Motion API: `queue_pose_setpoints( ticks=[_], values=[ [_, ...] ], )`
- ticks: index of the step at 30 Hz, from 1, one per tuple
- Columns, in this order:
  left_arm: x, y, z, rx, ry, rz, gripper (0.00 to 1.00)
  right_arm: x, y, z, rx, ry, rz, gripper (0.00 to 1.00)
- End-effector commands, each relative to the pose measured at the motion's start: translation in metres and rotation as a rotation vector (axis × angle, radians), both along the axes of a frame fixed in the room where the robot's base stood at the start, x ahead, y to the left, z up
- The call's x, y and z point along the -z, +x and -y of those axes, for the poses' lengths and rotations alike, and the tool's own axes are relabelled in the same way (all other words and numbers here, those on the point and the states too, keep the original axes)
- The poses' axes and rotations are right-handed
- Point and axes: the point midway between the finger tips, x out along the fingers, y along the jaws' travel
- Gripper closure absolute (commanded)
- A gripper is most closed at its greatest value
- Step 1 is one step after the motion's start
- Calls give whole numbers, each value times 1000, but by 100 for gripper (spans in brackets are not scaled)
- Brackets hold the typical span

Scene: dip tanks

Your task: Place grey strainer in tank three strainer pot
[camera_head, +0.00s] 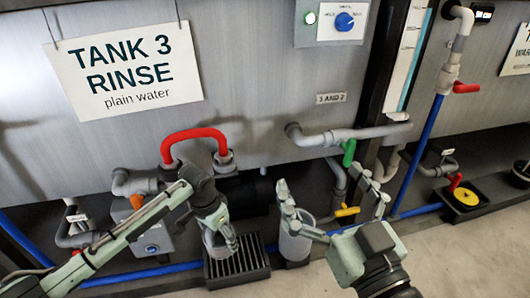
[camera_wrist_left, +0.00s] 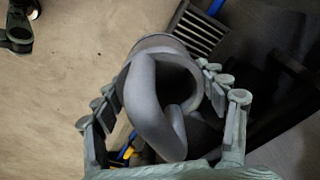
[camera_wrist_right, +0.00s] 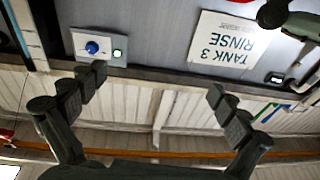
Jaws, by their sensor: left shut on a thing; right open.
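My left gripper (camera_head: 217,222) is shut on the grey strainer (camera_head: 222,247), which appears over the back left of the black slotted drain. In the left wrist view the strainer (camera_wrist_left: 155,105) is a grey cup with a dark hollow and a thick looped handle, between the fingers. A grey upright cylinder (camera_head: 294,247), which looks like the tank three strainer pot, stands right of the drain; its top is partly hidden by my right fingers. My right gripper (camera_head: 323,185) is open and empty above and right of it. In the right wrist view its fingers (camera_wrist_right: 152,90) are spread wide.
The slotted drain (camera_head: 258,272) sits on the floor by the tank. The TANK 3 RINSE sign (camera_head: 123,70) hangs above. Floor is clear at the front right.

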Motion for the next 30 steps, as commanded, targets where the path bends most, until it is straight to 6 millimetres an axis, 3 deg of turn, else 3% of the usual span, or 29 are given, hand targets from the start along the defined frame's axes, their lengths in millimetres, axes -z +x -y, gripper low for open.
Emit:
queue_pose_setpoints(
  ticks=[1, 6, 12, 17, 23, 30],
  values=[
    [-33, 5, -7, -69, 3, 12, 63, 0, 0, 0, 0, 0, 0, 0],
    [-119, -10, -28, -320, 4, 10, 63, 0, 0, 0, 0, 0, 0, 0],
    [-183, -39, -49, -531, 2, 5, 63, 0, 0, 0, 0, 0, 0, 0],
    [-218, -60, -65, -657, 1, 2, 63, 2, 1, 0, 1, -6, -11, 0],
    [-235, -59, -62, -652, -1, -2, 63, 61, 16, 15, 36, -103, -225, 0],
    [-267, -58, -62, -651, -2, -1, 63, 161, 9, 60, 108, -250, -599, 0]
  ],
)
